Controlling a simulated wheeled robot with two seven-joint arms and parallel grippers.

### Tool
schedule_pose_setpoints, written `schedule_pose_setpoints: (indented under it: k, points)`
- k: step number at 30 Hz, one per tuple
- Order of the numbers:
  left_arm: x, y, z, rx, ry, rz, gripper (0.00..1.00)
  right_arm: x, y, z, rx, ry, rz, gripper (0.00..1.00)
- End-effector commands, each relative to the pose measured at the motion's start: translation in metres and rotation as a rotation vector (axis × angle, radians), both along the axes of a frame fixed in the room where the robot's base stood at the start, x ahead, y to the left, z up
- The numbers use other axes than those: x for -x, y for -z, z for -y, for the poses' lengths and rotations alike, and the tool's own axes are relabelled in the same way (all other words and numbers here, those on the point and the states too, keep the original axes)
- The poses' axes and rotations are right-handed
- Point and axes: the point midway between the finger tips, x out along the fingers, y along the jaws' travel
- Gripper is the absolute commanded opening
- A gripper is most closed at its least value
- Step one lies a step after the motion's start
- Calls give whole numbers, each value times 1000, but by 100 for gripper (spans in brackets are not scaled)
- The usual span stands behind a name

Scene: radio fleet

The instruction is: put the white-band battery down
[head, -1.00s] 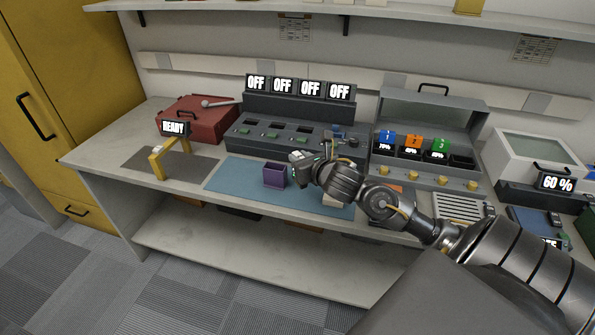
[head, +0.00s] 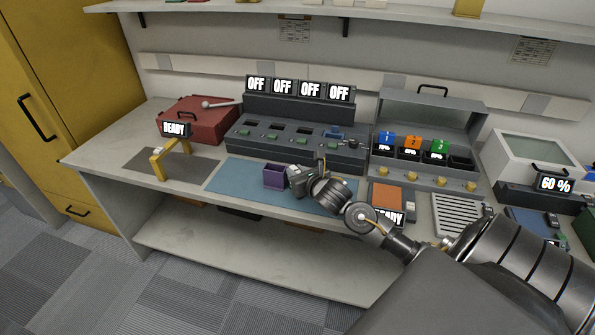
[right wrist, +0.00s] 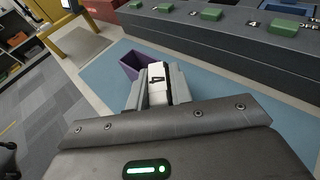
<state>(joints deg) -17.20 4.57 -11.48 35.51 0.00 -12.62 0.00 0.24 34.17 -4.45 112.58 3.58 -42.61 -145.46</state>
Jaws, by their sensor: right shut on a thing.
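The white-band battery (right wrist: 157,84) shows in the right wrist view as a white piece with a dark mark like a 4. It sits between the two grey fingers of my right gripper (right wrist: 152,90), which is shut on it. In the head view the right gripper (head: 297,178) is low over the blue mat (head: 228,178), just right of the purple open-topped bin (head: 275,179). The bin also shows just beyond the fingertips in the right wrist view (right wrist: 131,64). Whether the battery touches the mat cannot be told. My left gripper is not in view.
A dark charger row (head: 290,148) with several OFF displays stands behind the mat. A yellow stand (head: 157,165) with a READY display is at left, near a red toolbox (head: 196,120). A grey rack (head: 425,165) with numbered batteries stands at right. The mat's left part is clear.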

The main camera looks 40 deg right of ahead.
Motion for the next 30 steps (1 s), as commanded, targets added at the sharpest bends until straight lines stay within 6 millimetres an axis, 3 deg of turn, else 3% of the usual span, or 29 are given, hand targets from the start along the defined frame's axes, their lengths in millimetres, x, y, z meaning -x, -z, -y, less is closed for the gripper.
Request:
schedule_pose_setpoints:
  k: [5, 6, 11, 22, 30]
  points:
    - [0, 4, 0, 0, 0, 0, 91, 0, 4, 0, 0, 0, 1, 0]
    - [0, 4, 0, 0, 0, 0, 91, 0, 4, 0, 0, 0, 0, 23]
    - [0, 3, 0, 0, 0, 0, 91, 0, 3, 0, 0, 0, -1, 43]
    - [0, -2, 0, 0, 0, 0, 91, 1, -3, 0, 0, 0, 0, 43]
    - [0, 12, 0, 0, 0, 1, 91, 49, -12, -9, 2, -3, -2, 43]
